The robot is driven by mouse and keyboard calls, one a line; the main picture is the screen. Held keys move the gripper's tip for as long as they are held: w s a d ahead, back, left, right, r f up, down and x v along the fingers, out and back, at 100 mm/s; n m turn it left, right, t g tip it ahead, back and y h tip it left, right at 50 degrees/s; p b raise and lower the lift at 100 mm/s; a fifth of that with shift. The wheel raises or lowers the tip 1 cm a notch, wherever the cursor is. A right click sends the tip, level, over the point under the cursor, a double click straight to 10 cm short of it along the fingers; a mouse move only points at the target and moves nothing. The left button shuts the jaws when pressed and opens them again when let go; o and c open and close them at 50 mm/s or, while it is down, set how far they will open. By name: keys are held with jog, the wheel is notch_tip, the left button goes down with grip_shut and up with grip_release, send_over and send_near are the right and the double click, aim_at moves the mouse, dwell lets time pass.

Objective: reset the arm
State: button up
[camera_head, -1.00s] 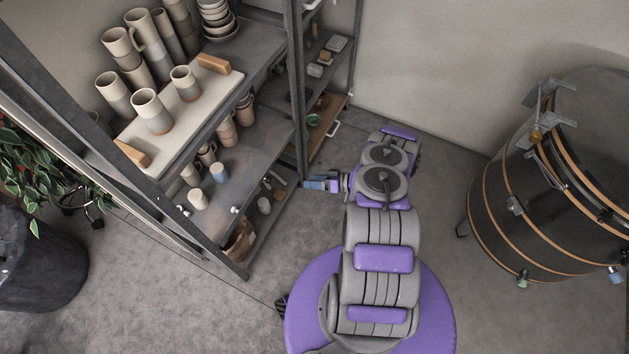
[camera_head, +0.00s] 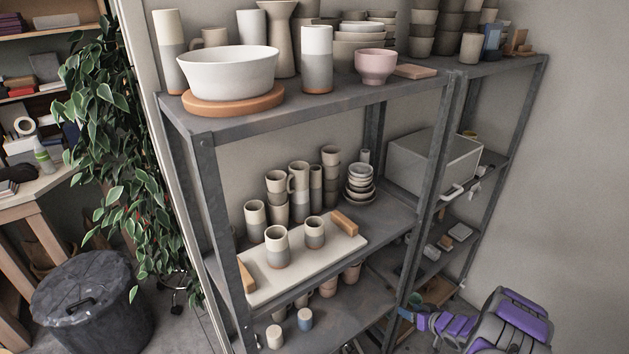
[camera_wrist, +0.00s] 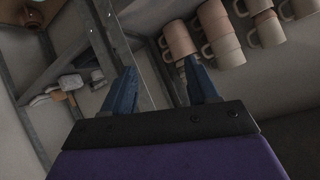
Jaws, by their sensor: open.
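My gripper (camera_wrist: 160,88) shows in the wrist view with its two blue fingers apart and nothing between them. In the head view my gripper (camera_head: 404,314) is at the lower right, beside the shelf's upright post, with my purple and grey arm behind it. The fingers there are too small to read. In the wrist view several pinkish mugs (camera_wrist: 222,48) stand beyond the right finger, apart from it as far as I can tell.
A grey metal shelf (camera_head: 300,128) fills the middle, holding pottery. A white tray (camera_head: 300,262) with cups and wooden blocks sits on its middle level. A dark bin (camera_head: 92,300) and a leafy plant (camera_head: 115,140) stand left. Bare wall (camera_head: 590,150) is at right.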

notch_tip(320, 180, up, 21)
jog(key=w+m+g+h, duration=0.1)
jog(key=w+g+h, duration=0.1)
jog(key=h, duration=0.4)
jog(key=s+a+r+m+g+h, duration=0.1)
jog(key=s+a+r+g+h, duration=0.3)
jog(key=s+r, duration=0.8)
jog(key=s+a+r+g+y, duration=0.1)
jog(key=s+a, duration=0.4)
jog(key=s, duration=0.7)
jog(key=s+a+r+g+y, duration=0.2)
jog(key=s+a, duration=0.3)
jog(key=s, duration=0.8)
jog(key=s+a+r+g+y, duration=0.1)
jog(key=s+a, duration=0.4)
jog(key=s, duration=0.7)
notch_tip(320, 180, up, 2)
jog(key=shift+s+a+r+g, duration=0.15)
jog(key=shift+s+g, duration=0.25)
jog(key=shift+g, duration=0.5)
